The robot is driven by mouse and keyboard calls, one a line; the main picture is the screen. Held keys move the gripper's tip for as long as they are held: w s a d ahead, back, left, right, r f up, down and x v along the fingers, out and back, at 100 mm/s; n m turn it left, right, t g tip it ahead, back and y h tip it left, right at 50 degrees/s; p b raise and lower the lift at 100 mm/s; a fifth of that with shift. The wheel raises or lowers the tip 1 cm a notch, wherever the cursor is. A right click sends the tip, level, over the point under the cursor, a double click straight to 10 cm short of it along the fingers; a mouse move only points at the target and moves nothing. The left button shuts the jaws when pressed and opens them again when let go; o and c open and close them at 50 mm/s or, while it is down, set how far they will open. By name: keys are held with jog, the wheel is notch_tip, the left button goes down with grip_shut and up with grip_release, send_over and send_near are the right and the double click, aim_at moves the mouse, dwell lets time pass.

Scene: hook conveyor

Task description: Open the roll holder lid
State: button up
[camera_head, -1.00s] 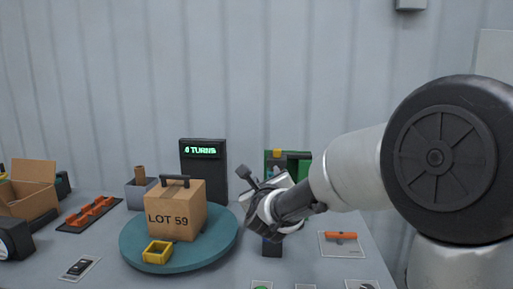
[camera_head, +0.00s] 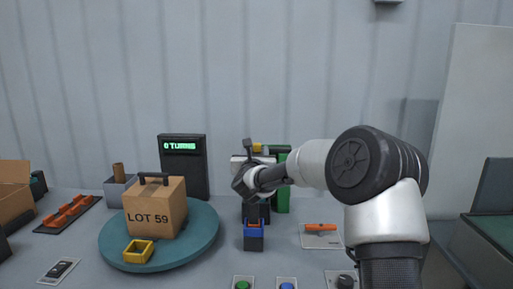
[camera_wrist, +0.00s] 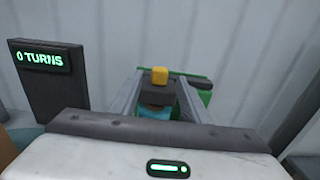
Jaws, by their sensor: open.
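The roll holder appears to be the green unit (camera_head: 283,190) at the back of the table, partly hidden by my arm. It also shows in the wrist view (camera_wrist: 204,97), with a small yellow block (camera_wrist: 160,75) on a dark piece in front of it. Something teal shows below that piece. I cannot tell clearly which part is the lid or how it stands. My gripper (camera_head: 250,158) is in front of the holder. In the wrist view its two fingers are spread, one on each side of the yellow block, with nothing held.
A teal turntable (camera_head: 205,237) carries a LOT 59 box (camera_head: 165,212) and a yellow open tray (camera_head: 139,251). A dark display (camera_head: 183,165) reads 0 TURNS. A blue-and-black block (camera_head: 253,236) stands below my gripper. An orange-handled item (camera_head: 320,227) lies right; buttons line the front.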

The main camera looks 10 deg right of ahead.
aim_at(257, 147)
jog(key=shift+w+d, duration=0.25)
jog(key=shift+w, duration=0.8)
jog(key=shift+w+d, duration=0.2)
jog(key=shift+w, duration=0.85)
jog(key=shift+c, duration=0.4)
grip_shut()
